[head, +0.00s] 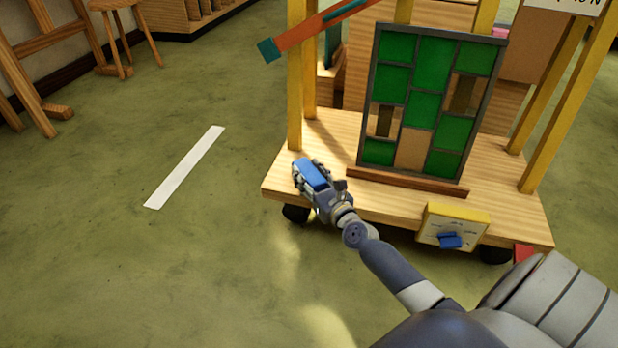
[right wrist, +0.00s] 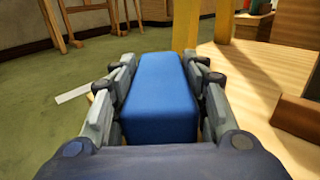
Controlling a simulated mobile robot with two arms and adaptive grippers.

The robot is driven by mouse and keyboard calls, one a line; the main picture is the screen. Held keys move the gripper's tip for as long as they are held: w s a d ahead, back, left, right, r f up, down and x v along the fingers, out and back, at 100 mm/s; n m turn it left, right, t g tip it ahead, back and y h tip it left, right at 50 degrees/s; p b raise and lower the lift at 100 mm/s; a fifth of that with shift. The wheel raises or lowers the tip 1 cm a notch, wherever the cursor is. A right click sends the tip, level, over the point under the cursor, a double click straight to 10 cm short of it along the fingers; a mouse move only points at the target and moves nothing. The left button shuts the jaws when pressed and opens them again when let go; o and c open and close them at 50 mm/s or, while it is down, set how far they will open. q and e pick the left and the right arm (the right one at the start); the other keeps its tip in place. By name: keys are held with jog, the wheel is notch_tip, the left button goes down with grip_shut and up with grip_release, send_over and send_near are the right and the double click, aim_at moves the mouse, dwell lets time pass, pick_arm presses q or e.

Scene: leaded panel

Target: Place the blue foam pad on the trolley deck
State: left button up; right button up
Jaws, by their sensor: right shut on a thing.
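The blue foam pad (head: 310,174) is a blue block held in my right gripper (head: 312,175). In the right wrist view the pad (right wrist: 162,95) lies between the two fingers of the right gripper (right wrist: 160,80), which are shut on its sides. In the head view the pad is over the front left part of the wooden trolley deck (head: 335,140). I cannot tell whether the pad touches the deck. The deck also shows at the right of the right wrist view (right wrist: 265,75). My left gripper is not in view.
A leaded panel (head: 425,105) with green panes stands on the deck behind a wooden ledge (head: 408,183). Yellow posts (head: 295,85) rise from the deck. A yellow box with a blue knob (head: 452,228) is at the front edge. A white strip (head: 185,167) lies on the green floor.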

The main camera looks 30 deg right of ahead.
jog(key=shift+f, duration=0.15)
jog(key=o, duration=0.9)
jog(key=shift+c, duration=0.2)
jog(key=shift+r, duration=0.25)
jog(key=s+p, duration=0.1)
jog(key=s, duration=1.1)
jog(key=shift+a+p, duration=0.4)
jog(key=shift+a, duration=0.05)
